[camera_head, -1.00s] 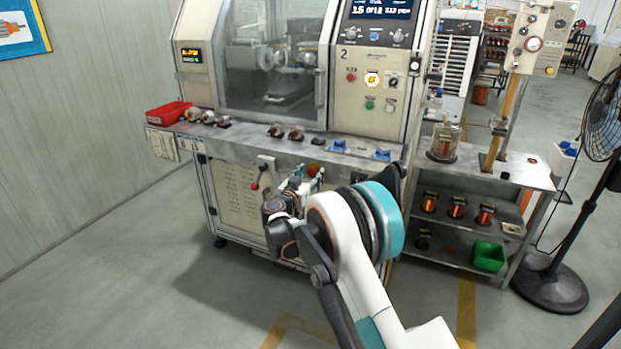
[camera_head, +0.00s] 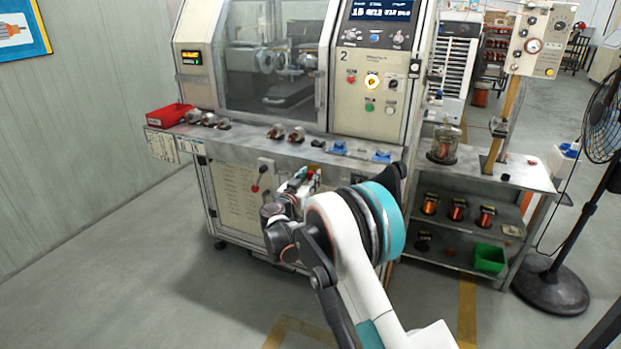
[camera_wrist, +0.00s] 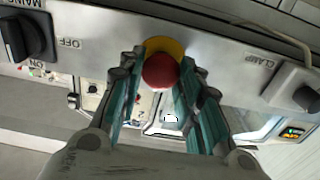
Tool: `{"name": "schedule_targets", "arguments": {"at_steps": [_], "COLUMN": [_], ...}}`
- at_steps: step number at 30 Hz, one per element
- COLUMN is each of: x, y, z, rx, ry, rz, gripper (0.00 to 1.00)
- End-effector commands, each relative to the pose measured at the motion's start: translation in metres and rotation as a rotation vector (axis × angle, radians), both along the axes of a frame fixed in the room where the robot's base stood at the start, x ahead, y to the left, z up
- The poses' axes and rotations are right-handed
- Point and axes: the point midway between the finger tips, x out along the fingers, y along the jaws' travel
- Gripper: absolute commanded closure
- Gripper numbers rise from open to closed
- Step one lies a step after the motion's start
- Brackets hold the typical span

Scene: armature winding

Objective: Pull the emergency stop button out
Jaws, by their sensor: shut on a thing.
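The emergency stop button (camera_wrist: 160,71) is a round red knob on a yellow ring (camera_wrist: 166,46), set in the grey panel at the upper middle of the wrist view. My gripper (camera_wrist: 161,79) has its two teal-lined fingers on either side of the red knob, shut on it. The fingertips reach up close to the yellow ring. In the head view my gripper (camera_head: 305,181) is low at the front of the machine, below the ledge, largely behind my own arm. How far the knob stands out from the ring cannot be told.
In the wrist view a black MAINS OFF/ON rotary switch (camera_wrist: 22,38) is at left and a CLAMP lever (camera_wrist: 297,88) at right. In the head view a red-handled lever (camera_head: 261,176) is left of my gripper. The machine's ledge (camera_head: 235,141) bears several parts.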

Motion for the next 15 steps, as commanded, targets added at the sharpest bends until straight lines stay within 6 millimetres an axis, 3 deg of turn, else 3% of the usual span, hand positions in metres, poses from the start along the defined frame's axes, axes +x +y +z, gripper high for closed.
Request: {"name": "schedule_targets", "arguments": {"at_steps": [2, 3, 6, 15], "x": [-0.0012, -0.0013, -0.001, -0.0012], "y": [0.0003, 0.0003, 0.0004, 0.0003], "z": [-0.0014, -0.0015, -0.0014, -0.001], "rx": [0.002, 0.002, 0.002, 0.001], "ry": [0.002, 0.002, 0.002, 0.001], "rz": [-0.001, -0.001, -0.001, -0.001], "gripper": [1.0, 0.66, 0.48, 0.48]}}
